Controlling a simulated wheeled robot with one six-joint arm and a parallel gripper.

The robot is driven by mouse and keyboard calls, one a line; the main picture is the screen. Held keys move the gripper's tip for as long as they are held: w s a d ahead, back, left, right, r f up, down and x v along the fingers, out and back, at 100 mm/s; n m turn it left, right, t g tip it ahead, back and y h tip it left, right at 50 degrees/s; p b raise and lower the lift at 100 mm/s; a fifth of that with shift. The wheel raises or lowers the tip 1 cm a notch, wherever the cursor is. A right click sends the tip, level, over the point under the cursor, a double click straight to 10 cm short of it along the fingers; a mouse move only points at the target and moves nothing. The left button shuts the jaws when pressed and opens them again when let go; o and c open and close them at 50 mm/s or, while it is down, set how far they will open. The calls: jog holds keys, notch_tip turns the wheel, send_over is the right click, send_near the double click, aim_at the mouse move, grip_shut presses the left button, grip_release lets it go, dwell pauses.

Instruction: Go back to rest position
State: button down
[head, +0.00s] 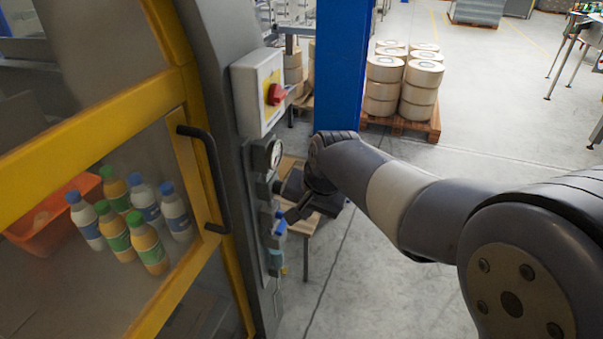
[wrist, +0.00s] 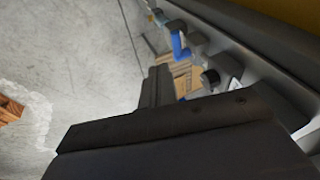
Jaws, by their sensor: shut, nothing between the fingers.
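My gripper (head: 300,212) is at the end of my arm, beside the grey post of the machine (head: 221,75), close to a gauge and a blue-handled valve (head: 280,224). Its fingers are shut with nothing in them. In the wrist view the dark gripper (wrist: 157,88) fills the lower middle, and the blue valve handle (wrist: 180,46) shows beyond it, apart from the fingers. Whether the gripper touches the post or its fittings cannot be told from the head view.
A yellow-framed door (head: 178,140) with a black handle (head: 208,175) is at left, several bottles (head: 116,228) and an orange bin (head: 52,215) behind it. A switch box with a red knob (head: 257,92) is above my gripper. A blue column (head: 342,70) and pallet (head: 400,122) stand behind.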

dwell(0.3)
send_over(284, 229)
jog(key=s+d, duration=0.2)
jog(key=d, duration=0.1)
notch_tip(284, 229, down, 9)
jog(key=a, duration=0.1)
jog(key=w+a+f+b, duration=0.1)
jog(key=shift+w+a+f, duration=0.1)
jog(key=shift+a+f, duration=0.2)
jog(key=shift+f, duration=0.15)
jog(key=shift+d, duration=0.15)
jog(key=shift+d, duration=0.1)
